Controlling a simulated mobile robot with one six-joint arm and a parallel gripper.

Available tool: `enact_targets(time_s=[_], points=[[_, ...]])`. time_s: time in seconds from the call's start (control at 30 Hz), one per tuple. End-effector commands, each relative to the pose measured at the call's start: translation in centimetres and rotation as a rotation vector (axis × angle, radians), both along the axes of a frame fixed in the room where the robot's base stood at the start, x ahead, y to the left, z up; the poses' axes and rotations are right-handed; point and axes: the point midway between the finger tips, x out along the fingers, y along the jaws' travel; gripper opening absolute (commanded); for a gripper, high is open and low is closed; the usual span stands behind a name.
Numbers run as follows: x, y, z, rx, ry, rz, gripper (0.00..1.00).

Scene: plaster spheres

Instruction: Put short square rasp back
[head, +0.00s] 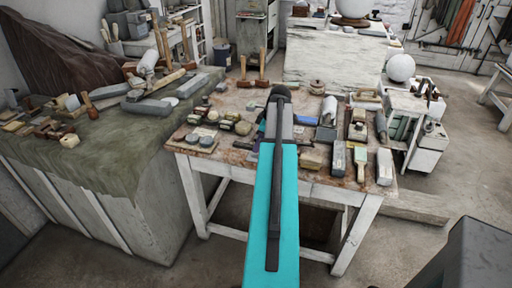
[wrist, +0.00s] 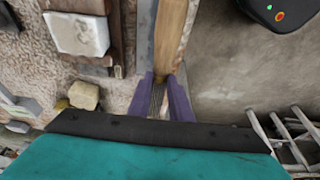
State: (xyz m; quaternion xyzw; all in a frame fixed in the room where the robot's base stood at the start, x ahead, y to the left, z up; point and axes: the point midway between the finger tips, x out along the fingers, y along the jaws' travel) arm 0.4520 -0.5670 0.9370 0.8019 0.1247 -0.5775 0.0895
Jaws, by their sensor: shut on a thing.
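In the wrist view, my gripper (wrist: 166,88) has its two purple fingers close together beside the edge of the worktable. A narrow dark grey, ribbed piece (wrist: 157,100) shows between the fingers; it looks like the short square rasp, held by them. Its far end and full length are hidden by the fingers and my wrist. In the head view my own teal arm covers the gripper and the rasp. The worktable (head: 232,160) has a stained top crowded with tools. I cannot tell which spot on it belongs to the rasp.
The wrist view shows a pale block (wrist: 76,34) and a small tan stone (wrist: 84,95) left of the fingers. In the head view, a cloth-covered bench (head: 130,150) stands left, and a white plaster sphere (head: 401,67) sits at the right. Bare floor lies in front.

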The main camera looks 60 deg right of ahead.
Motion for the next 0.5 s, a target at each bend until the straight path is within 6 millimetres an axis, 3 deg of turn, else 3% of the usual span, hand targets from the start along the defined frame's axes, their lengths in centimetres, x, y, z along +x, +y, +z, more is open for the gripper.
enact_targets(time_s=[0.2,0.5], points=[[1.6,-0.9,0.0,-0.001,-0.001,0.000,0.00],[1.7,-0.8,-0.1,0.000,-0.001,-0.001,0.00]])
